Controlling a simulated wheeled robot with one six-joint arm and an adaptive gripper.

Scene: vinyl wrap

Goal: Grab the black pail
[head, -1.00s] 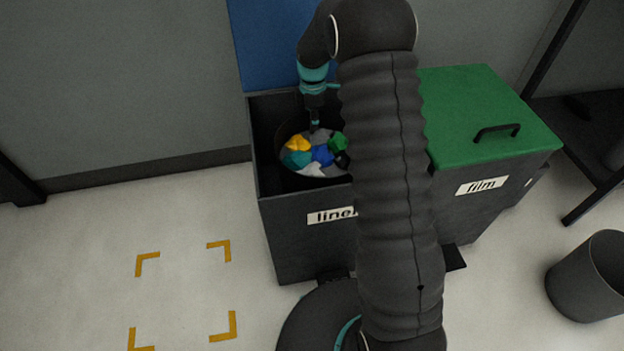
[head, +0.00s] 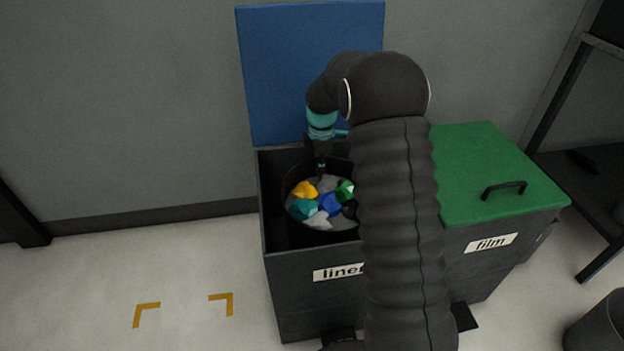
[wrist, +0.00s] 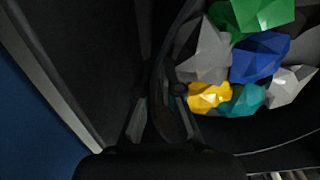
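The black pail (head: 293,181), a round dark tub filled with crumpled colored pieces, sits inside the open left compartment of the dark bin (head: 312,300) labelled "liner". Its rim also shows in the wrist view (wrist: 158,70). My gripper (head: 321,170) points down at the pail's back rim. In the wrist view my gripper (wrist: 161,95) has its fingers apart, one on each side of the rim, the right one over the contents. I see no clear contact with the wall. My arm hides the right side of the pail in the head view.
A raised blue lid (head: 305,70) stands behind the compartment. A green lid (head: 480,170) with a handle closes the "film" compartment to the right. A dark grey bucket (head: 600,325) stands at lower right. Yellow corner marks (head: 223,301) lie on clear floor at left.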

